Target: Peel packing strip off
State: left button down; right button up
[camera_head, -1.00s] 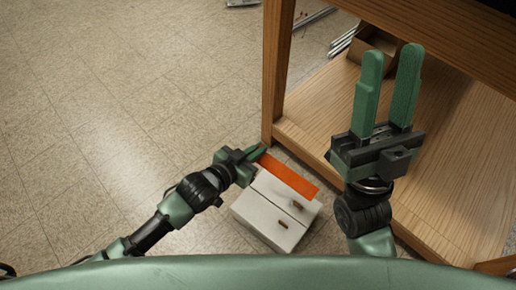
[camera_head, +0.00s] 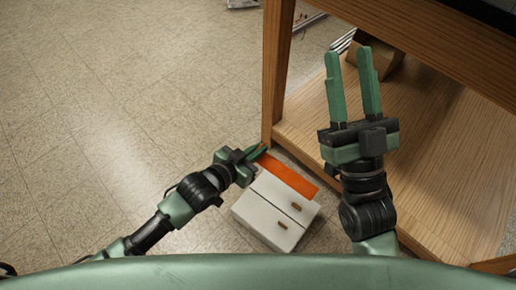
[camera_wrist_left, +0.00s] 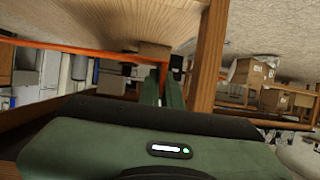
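The orange packing strip (camera_head: 290,177) runs along the far edge of a small white unit (camera_head: 262,225) with two brown handles. My left gripper (camera_head: 260,153) is at the strip's left end, with a bit of orange showing at its fingertips. In the left wrist view the strip (camera_wrist_left: 90,56) runs from the left to the fingers (camera_wrist_left: 160,88), which look closed around it. My right gripper (camera_head: 348,53) is raised to the right of the unit, fingers apart and empty.
A wooden bench with a low shelf (camera_head: 430,175) stands at the right; its leg (camera_head: 275,80) is just beyond the left gripper. A cardboard box (camera_head: 375,65) sits on the shelf. The tiled floor at the left is clear.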

pick_arm(q)
jog(key=shift+r+p, duration=0.35)
jog(key=shift+r, duration=0.05)
jog(key=shift+r+p, duration=0.25)
jog(key=shift+p, duration=0.05)
jog(key=shift+r+p, duration=0.35)
jog(key=shift+p, duration=0.05)
jog(key=shift+r, duration=0.2)
pick_arm(e)
jog(key=w+f+g+h, duration=0.1)
jog(key=w+f+g, duration=0.1)
jog(key=f, duration=0.3)
jog(key=w+f+g+h, duration=0.1)
jog(key=w+f+g, duration=0.2)
jog(key=f+g, duration=0.2)
jog(key=shift+f, duration=0.55)
jog(key=shift+d, duration=0.1)
